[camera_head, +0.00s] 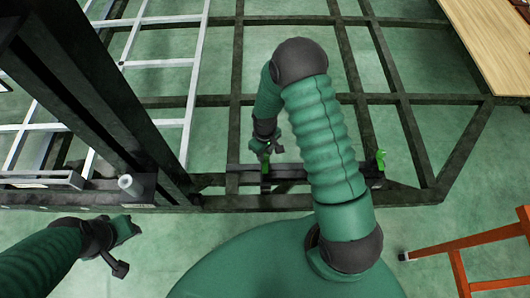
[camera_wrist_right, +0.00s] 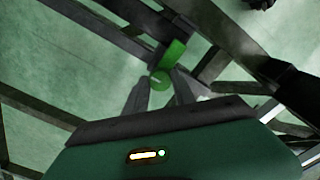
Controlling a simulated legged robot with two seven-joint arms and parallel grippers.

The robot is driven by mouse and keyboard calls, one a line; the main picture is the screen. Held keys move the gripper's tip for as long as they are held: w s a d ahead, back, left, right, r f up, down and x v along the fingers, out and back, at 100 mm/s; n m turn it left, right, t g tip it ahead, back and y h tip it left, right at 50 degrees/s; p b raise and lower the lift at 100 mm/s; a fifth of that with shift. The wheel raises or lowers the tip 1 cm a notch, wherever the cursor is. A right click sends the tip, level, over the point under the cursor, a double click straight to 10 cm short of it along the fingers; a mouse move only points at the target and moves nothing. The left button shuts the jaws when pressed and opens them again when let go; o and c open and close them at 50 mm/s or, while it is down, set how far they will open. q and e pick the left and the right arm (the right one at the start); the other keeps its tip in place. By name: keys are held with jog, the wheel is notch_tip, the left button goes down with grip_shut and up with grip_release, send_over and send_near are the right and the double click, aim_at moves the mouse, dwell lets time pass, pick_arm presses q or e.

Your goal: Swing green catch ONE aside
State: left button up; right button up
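One green catch (camera_head: 267,163) sits on the dark crossbar of the chassis, partly hidden by my right gripper (camera_head: 268,147). In the right wrist view its green upper part (camera_wrist_right: 173,52) and a round green end (camera_wrist_right: 160,80) show. The fingers of my right gripper (camera_wrist_right: 160,84) stand apart there, with the round end between or just beyond their tips; I cannot tell whether they touch it. A second green catch (camera_head: 380,160) stands on the crossbar farther right. My left gripper (camera_head: 126,229) is at lower left, away from both catches; its finger opening is unclear.
The dark chassis frame (camera_head: 310,100) spans the view, with open gaps over the green floor. A thick dark upright (camera_head: 95,90) and a pale ladder-like frame (camera_head: 155,64) stand at left. A wooden board (camera_head: 490,40) is at upper right, an orange stand (camera_head: 470,243) at lower right.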

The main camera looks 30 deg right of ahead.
grip_shut()
jog(key=shift+r+m+p, duration=0.15)
jog(key=shift+m+p, duration=0.75)
jog(key=shift+m, duration=0.4)
jog(key=m+p, duration=0.2)
jog(key=m, duration=0.2)
jog(key=shift+m, duration=0.3)
jog(key=m+p, duration=0.2)
jog(key=m, duration=0.3)
jog(key=shift+w, duration=0.1)
jog(key=m+p, duration=0.2)
jog(key=m, duration=0.3)
jog(key=shift+m, duration=0.4)
